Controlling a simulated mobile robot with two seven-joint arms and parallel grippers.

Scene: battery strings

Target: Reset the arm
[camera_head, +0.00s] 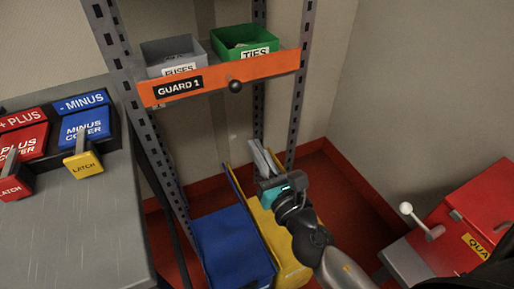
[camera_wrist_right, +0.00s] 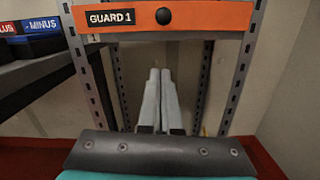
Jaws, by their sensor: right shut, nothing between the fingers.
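My right gripper (camera_head: 262,158) is in front of the lower part of the metal shelf rack, below the orange guard bar and above a yellow bin. Its two grey fingers are together with nothing between them. In the right wrist view the right gripper (camera_wrist_right: 161,98) points toward the rack, under the orange bar. My left gripper is in neither view.
The orange GUARD 1 bar (camera_head: 222,78) with a black knob crosses the rack, before grey FUSES (camera_head: 173,50) and green TIES (camera_head: 245,40) bins. Blue (camera_head: 233,250) and yellow (camera_head: 290,262) bins stand below. Left is a grey bench (camera_head: 85,225); right, a red box (camera_head: 470,215).

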